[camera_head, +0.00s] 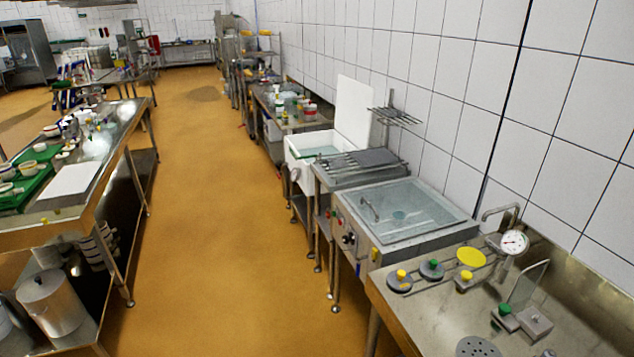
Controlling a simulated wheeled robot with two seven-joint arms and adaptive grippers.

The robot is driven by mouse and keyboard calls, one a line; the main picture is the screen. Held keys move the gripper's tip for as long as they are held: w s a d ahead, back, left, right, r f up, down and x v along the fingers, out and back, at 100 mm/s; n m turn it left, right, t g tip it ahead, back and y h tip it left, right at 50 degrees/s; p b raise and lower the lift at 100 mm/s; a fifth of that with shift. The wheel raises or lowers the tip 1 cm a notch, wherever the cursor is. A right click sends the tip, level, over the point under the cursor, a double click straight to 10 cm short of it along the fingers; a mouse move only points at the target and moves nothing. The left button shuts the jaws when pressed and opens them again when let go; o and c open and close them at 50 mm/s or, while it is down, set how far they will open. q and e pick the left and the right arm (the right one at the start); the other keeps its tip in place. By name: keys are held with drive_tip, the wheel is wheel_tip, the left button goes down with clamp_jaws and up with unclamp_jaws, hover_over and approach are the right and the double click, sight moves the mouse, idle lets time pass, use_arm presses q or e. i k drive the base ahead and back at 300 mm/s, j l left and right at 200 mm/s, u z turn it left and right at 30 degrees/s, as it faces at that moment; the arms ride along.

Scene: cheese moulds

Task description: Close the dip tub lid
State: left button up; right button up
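A white tub (296,170) with pale greenish liquid in it stands along the right wall, at mid-distance; I take it to be the dip tub. Its white lid (353,112) stands upright at the tub's back edge, against the tiled wall, so the tub is open on top. The lid's lower edge is partly hidden behind a rack. Neither of my grippers is in view.
A steel vat (432,243) with a clear top and a slatted steel rack (345,181) stand nearer than the tub. A steel counter (420,310) with small weights is at front right. A worktable (95,190) stands left. The orange floor (215,230) between is clear.

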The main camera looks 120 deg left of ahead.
sight(353, 120)
drive_tip(key=k+u, duration=0.15)
drive_tip(key=u, duration=0.2)
drive_tip(key=k+u, duration=0.1)
drive_tip(key=u, duration=0.25)
drive_tip(key=k+j+u, duration=0.15)
drive_tip(key=u, duration=0.2)
drive_tip(key=j+u, duration=0.1)
drive_tip(key=u, duration=2.1)
drive_tip(key=i+j+u, duration=0.1)
drive_tip(key=i+j, duration=0.2)
drive_tip(key=i+j+u, duration=0.1)
drive_tip(key=i+j, duration=0.15)
drive_tip(key=i, duration=0.25)
drive_tip(key=i+j+u, duration=0.1)
drive_tip(key=i, duration=0.3)
drive_tip(key=i+j+u, duration=0.1)
drive_tip(key=i+j, duration=0.2)
drive_tip(key=i, duration=0.1)
